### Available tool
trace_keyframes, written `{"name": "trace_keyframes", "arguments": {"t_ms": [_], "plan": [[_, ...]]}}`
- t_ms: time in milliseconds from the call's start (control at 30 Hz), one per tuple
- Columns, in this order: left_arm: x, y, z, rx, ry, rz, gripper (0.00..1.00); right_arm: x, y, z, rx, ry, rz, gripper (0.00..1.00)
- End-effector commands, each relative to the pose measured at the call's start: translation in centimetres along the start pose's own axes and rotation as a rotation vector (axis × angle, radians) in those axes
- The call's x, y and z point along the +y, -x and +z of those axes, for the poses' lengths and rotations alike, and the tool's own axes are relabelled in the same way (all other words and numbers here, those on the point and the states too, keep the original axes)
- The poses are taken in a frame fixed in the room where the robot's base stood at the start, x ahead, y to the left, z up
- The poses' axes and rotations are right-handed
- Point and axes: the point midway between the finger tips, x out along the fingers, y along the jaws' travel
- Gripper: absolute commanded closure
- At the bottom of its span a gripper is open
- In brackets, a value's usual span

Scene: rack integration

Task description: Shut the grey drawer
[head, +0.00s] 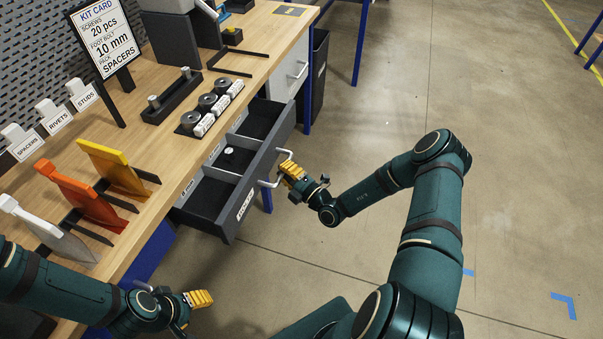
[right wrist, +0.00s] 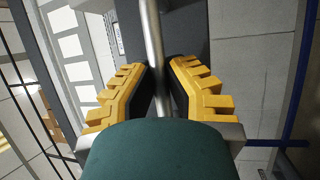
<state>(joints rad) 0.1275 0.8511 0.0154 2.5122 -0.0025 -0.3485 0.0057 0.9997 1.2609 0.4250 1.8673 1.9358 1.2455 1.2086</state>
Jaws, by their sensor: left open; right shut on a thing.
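The grey drawer (head: 236,208) is pulled out from under the wooden workbench (head: 160,165). My right gripper (head: 287,177) is at the drawer's front, shut on the bar handle (head: 268,184). In the right wrist view the handle bar (right wrist: 153,50) runs between the yellow fingers (right wrist: 158,90). My left gripper (head: 200,299) is open and empty, low at the bench's front left, apart from the drawer.
A white drawer (head: 290,72) and a dark bin (head: 315,65) are beyond. The floor at right is clear.

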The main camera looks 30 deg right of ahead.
Motion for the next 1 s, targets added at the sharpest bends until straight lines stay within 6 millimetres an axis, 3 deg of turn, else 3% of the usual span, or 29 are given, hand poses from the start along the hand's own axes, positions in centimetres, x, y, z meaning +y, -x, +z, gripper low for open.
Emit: {"name": "trace_keyframes", "arguments": {"t_ms": [200,500,733,900,933,1000], "plan": [[0.0,0.0,0.1,-0.001,0.000,0.000,0.46,-1.1,-5.7,-2.4,0.002,-0.001,0.006,1.00],[-0.2,-0.5,0.0,0.002,-0.001,0.000,0.46,-2.4,-11.5,-4.8,0.001,0.001,0.004,1.00],[-0.3,-0.8,-0.1,0.003,-0.001,0.000,0.46,-2.9,-13.8,-5.6,-0.001,0.002,0.004,1.00],[-0.3,-0.8,-0.1,0.003,-0.001,0.000,0.46,-2.9,-13.8,-5.6,-0.001,0.002,0.003,1.00],[-0.3,-0.8,-0.1,0.004,-0.001,0.000,0.46,-2.9,-13.8,-5.6,-0.002,0.002,0.003,0.80],[-0.3,-0.8,-0.1,0.003,-0.001,0.000,0.46,-2.9,-13.8,-5.6,-0.001,0.002,0.003,0.56]]}}
